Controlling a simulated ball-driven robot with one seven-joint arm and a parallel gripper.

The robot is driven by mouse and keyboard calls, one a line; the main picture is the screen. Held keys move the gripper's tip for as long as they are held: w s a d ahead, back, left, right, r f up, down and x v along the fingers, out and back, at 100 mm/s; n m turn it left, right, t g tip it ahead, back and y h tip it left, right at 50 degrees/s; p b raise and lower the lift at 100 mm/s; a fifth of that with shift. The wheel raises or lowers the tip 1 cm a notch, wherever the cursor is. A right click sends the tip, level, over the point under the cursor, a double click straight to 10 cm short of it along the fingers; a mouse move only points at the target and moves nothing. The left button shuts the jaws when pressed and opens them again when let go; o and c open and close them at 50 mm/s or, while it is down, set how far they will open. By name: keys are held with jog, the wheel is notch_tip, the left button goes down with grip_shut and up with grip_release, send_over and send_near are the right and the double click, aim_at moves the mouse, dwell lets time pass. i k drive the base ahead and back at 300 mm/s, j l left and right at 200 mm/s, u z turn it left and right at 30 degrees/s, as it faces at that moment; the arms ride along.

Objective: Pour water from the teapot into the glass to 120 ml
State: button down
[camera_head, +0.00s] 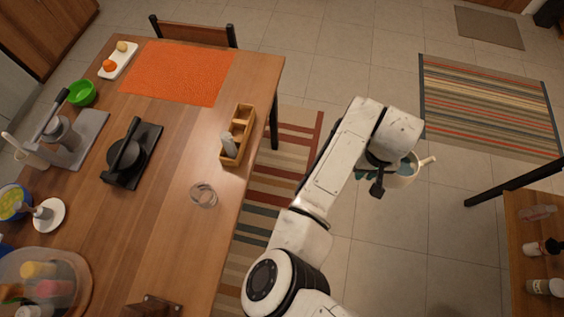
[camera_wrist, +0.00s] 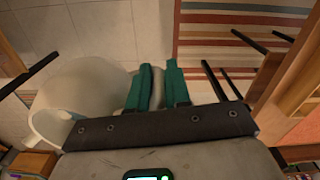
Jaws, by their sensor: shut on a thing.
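The teapot (camera_head: 404,176) is cream white, with a spout pointing right in the head view. It hangs in the air over the floor, to the right of the table. My gripper (camera_head: 368,175) is at its left side, partly hidden by my arm. In the wrist view the teapot (camera_wrist: 82,100) fills the left side, and the teal fingers of my gripper (camera_wrist: 160,82) are shut on its handle, which is mostly hidden. The clear glass (camera_head: 203,194) stands on the wooden table near its right edge, well left of the teapot. I cannot tell the water level.
A wooden box (camera_head: 237,136) with a shaker stands behind the glass by the table edge. A black pan-like item (camera_head: 126,157) and a grey stand (camera_head: 76,140) are further left. Table around the glass is clear. Another wooden table (camera_head: 525,220) with bottles is at right.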

aim_at(202, 194)
jog(key=i+l+z, duration=0.15)
jog(key=z, duration=0.9)
jog(key=i+z, duration=0.2)
jog(key=i, duration=0.45)
jog(key=i+z, duration=0.2)
jog(key=z, duration=0.15)
jog(key=i+z, duration=0.2)
jog(key=z, duration=0.15)
jog(key=i+u, duration=0.15)
jog(key=u, duration=0.5)
jog(key=l+u, duration=0.1)
jog(key=u, duration=0.35)
jog(key=i+l+u, duration=0.1)
jog(key=u, duration=0.9)
jog(key=l+u, duration=0.15)
jog(key=u, duration=0.8)
jog(key=k+l+u, duration=0.1)
jog(key=u, duration=0.85)
